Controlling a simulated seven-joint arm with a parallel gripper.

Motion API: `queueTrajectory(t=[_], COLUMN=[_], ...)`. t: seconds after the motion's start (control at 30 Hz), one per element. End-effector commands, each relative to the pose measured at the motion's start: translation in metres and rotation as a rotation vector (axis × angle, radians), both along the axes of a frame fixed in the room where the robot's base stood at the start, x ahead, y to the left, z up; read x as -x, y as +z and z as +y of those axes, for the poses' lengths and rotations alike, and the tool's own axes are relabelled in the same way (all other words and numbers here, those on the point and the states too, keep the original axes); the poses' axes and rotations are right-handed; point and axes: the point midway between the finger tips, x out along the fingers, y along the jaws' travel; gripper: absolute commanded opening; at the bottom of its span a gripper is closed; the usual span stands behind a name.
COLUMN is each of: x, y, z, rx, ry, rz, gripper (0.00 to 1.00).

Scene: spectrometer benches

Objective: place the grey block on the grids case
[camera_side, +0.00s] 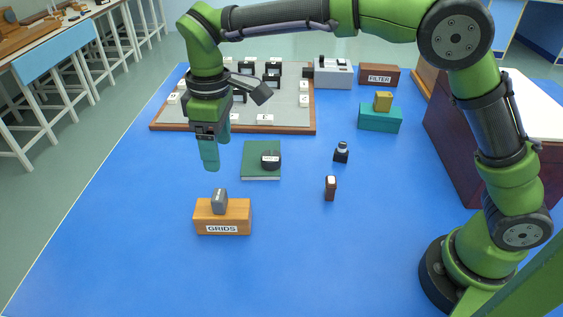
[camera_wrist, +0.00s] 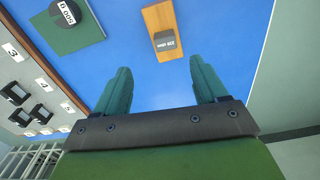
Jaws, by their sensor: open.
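The grids case (camera_side: 236,221) is an orange-brown wooden box with a white "GRIDS" label, standing on the blue table. The grey block (camera_side: 219,200) sits upright on top of it, a little left of the middle. In the wrist view the case (camera_wrist: 158,17) and the grey block (camera_wrist: 164,41) show ahead of the fingertips. My gripper (camera_side: 212,160) is green, open and empty, pointing down above and behind the case. In the wrist view the two fingers (camera_wrist: 160,85) are apart with nothing between them. A clear gap lies between fingertips and block.
A small dark bottle (camera_side: 341,152) and a brown block (camera_side: 330,188) stand to the right. A labelled board (camera_side: 290,127) and a teal box (camera_side: 380,119) are farther back. The front table is clear.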

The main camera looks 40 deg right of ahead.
Motion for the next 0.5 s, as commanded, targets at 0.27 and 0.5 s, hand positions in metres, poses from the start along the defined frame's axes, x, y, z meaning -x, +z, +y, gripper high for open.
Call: queueTrajectory(t=[0.27, 0.5], x=[0.046, 0.12], y=[0.066, 0.081], z=[-0.1, -0.172], rx=[-0.163, -0.321], ry=[-0.342, -0.685], rz=[-0.133, -0.277], gripper=[0.72, 0.72])
